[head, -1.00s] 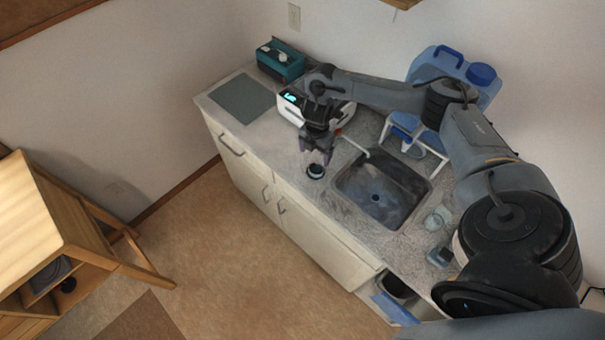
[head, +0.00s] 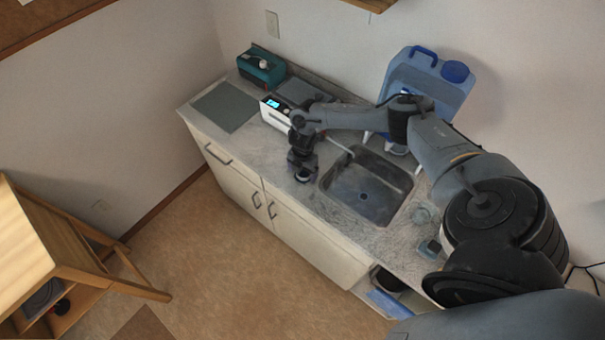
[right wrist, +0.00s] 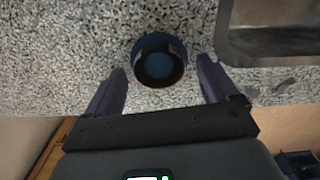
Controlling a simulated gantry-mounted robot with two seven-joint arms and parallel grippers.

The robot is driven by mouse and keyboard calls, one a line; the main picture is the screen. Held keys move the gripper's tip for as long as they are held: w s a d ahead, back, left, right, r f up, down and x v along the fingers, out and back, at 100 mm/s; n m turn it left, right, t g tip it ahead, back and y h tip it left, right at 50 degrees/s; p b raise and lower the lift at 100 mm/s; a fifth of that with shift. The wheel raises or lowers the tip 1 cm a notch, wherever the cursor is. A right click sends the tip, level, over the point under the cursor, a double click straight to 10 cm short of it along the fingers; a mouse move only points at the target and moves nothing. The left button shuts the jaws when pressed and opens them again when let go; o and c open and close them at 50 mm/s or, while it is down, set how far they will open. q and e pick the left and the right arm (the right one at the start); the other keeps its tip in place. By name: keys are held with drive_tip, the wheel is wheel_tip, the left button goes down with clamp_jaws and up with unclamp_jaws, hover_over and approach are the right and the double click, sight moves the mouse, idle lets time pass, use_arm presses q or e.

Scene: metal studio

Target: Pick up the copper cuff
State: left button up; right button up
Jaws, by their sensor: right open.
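A small round ring-like thing, which I take for the copper cuff (right wrist: 160,60), sits on the speckled counter in the right wrist view. It looks dark blue with a thin copper-brown lower rim. In the head view the cuff (head: 303,177) shows only partly, near the counter's front edge, under my right gripper (head: 302,160). In the right wrist view my right gripper (right wrist: 160,86) is open, with one finger on either side of the cuff and a gap to each. Nothing is held. My left gripper is not in view.
The sink (head: 366,187) lies just right of the cuff. A white device with a lit display (head: 272,103), a grey mat (head: 225,107) and a teal box (head: 261,67) stand to the left. A blue jug (head: 428,82) stands behind the sink.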

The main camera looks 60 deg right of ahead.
drive_tip(key=shift+c, duration=0.3)
drive_tip(key=c, duration=1.1)
drive_tip(key=shift+o, duration=0.2)
